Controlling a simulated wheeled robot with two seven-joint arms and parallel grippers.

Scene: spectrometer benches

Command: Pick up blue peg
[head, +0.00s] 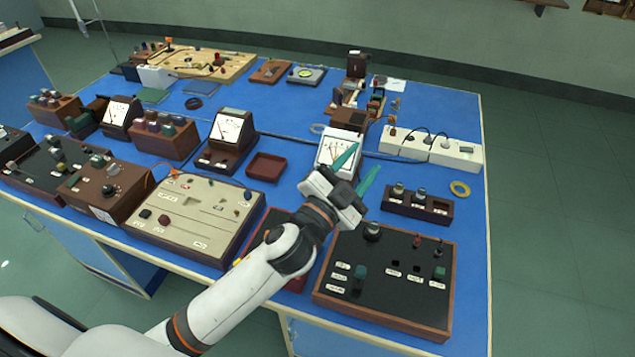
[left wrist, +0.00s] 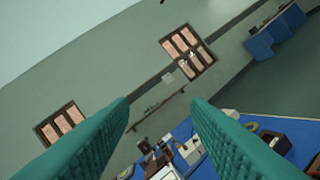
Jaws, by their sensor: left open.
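In the head view, a dark blue-teal peg (head: 360,273) stands upright on the black panel board (head: 395,300) at the front right of the bench; it looks like the blue peg, though its shade is close to green. A greener peg (head: 439,272) stands at the board's right side. My left gripper (head: 361,167) is open and empty, its teal fingers raised above the bench, beyond the board and well away from the peg. In the left wrist view, the spread fingers (left wrist: 160,118) have only the wall and far bench between them; the peg is not seen there. My right gripper is not in view.
A dark wooden block (head: 418,205) with metal cylinders lies behind the board. A beige panel (head: 190,215) fills the front middle. Bare blue bench top runs along the right edge.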

